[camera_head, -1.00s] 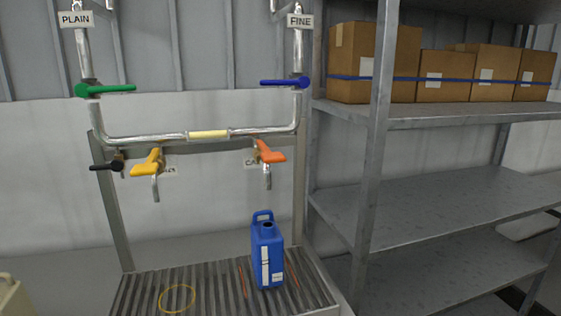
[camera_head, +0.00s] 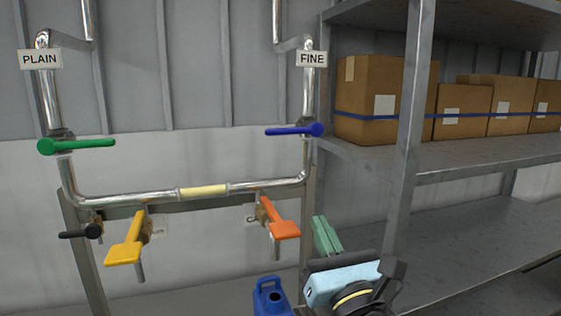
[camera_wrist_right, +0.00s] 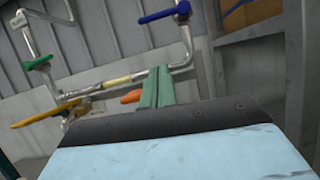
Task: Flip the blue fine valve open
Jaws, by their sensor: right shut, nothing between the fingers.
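The blue fine valve handle (camera_head: 295,130) lies roughly level across the right-hand pipe, below the FINE sign (camera_head: 312,59), with its lever pointing left. It also shows at the top of the right wrist view (camera_wrist_right: 164,14). My right gripper (camera_head: 326,236) is in the lower right of the head view, below the blue handle and apart from it. Its green fingers (camera_wrist_right: 157,88) are shut with nothing between them. My left gripper is not in view.
A green handle (camera_head: 75,146) sits on the PLAIN pipe. Yellow (camera_head: 125,252) and orange (camera_head: 284,229) tap handles and a black handle (camera_head: 80,232) are lower. A blue jug (camera_head: 271,298) stands below. A metal shelf (camera_head: 460,160) with boxes (camera_head: 385,98) is at the right.

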